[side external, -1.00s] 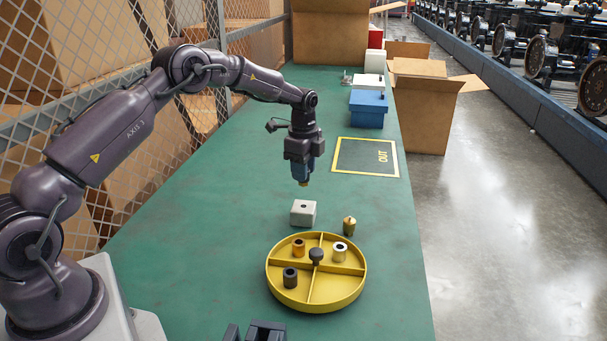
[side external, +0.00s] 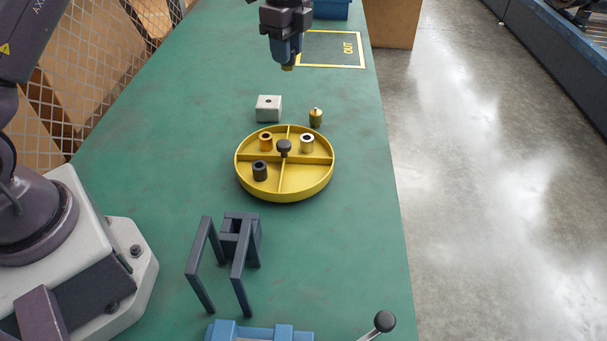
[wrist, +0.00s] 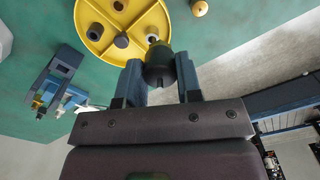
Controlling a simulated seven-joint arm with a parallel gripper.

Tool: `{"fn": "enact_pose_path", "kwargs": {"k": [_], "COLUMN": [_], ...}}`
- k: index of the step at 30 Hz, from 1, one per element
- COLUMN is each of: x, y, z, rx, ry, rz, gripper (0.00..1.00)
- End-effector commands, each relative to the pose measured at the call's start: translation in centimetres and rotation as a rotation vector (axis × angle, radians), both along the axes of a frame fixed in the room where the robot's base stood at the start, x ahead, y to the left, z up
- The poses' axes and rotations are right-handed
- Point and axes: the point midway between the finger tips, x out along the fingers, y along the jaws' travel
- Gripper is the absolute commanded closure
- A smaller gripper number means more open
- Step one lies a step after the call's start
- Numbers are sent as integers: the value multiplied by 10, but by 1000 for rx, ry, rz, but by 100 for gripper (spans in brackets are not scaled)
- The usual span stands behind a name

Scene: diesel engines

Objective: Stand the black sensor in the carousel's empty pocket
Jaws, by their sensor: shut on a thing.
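My gripper (side external: 287,50) is shut on the black sensor, whose brass tip (side external: 288,68) points down in the side view. In the wrist view the sensor's dark rounded body (wrist: 159,66) shows between the two fingers. It hangs in the air beyond the carousel, apart from it. The yellow round carousel (side external: 285,196) has four pockets and a dark centre knob (side external: 284,148). An orange ring (side external: 265,142) is in the back left pocket, a silver one (side external: 307,142) back right, a black one (side external: 260,171) front left. The front right pocket (side external: 305,177) is empty.
A pale block with a hole (side external: 268,108) and a small brass piece (side external: 316,117) stand just behind the carousel. A dark bracket fixture (side external: 240,240) and blue fixture with a lever (side external: 384,321) stand in front. The OUT square (side external: 335,48) is clear.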

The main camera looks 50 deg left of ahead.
Motion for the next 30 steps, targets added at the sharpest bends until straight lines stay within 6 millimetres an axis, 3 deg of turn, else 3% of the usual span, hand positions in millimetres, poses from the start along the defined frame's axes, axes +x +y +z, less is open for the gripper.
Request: {"fn": "enact_pose_path", "kwargs": {"k": [3,9,15,19,25,30], "x": [-30,-91,-157,-190,-214,-190], "y": [-38,-85,-109,-113,-113,-118], "z": [11,11,-3,-16,-33,-45], "rx": [1,1,1,0,-1,-2], "ry": [-1,-1,0,0,0,2], "rz": [-71,-163,-226,-238,-232,-222], "gripper": [100,100,100,100,100,100]}}
